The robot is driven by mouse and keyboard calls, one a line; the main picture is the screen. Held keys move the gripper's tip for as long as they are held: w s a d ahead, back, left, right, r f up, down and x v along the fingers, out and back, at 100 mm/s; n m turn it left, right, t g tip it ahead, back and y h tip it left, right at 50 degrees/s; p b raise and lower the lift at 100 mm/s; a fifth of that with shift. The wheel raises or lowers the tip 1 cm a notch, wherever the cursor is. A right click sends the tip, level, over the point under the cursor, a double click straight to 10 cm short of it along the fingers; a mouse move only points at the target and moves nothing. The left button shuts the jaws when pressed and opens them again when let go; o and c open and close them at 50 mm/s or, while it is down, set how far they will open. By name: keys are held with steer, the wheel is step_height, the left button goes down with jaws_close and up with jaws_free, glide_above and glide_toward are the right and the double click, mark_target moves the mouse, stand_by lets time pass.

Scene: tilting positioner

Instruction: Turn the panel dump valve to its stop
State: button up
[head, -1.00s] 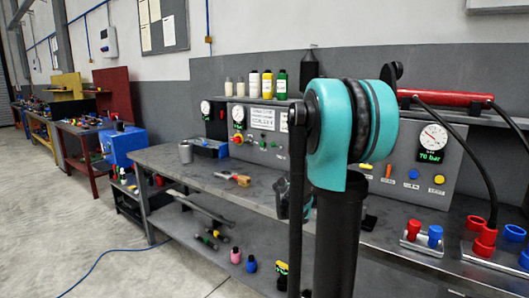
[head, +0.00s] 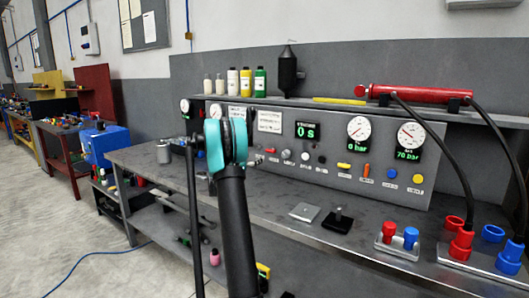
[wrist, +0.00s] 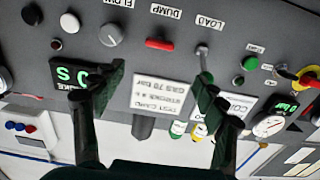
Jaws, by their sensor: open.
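The dump valve's red handle (wrist: 160,44) lies crosswise beside its DUMP label (wrist: 161,12) on the grey panel, which looks upside down in the wrist view. In the head view the small red handle (head: 270,151) shows just right of my arm. My gripper (wrist: 160,82) is open and empty, its two dark fingers spread in front of the panel. The handle shows beyond the fingertips, between them from side to side, and apart from them. In the head view my arm hides the gripper.
A metal lever (wrist: 203,52) by the LOAD label stands close to the right finger in the wrist view. The grey FLOW knob (wrist: 110,35) is on the other side. A shelf with bottles (head: 246,82) runs above the panel. Red and blue couplings (head: 411,238) stand on the bench.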

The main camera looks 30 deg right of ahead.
mark_target(269, 151)
steer(key=x, duration=1.6)
steer(key=shift+d, duration=0.1)
steer(key=shift+c, duration=0.6)
steer(key=c, duration=1)
steer(key=shift+c, duration=0.2)
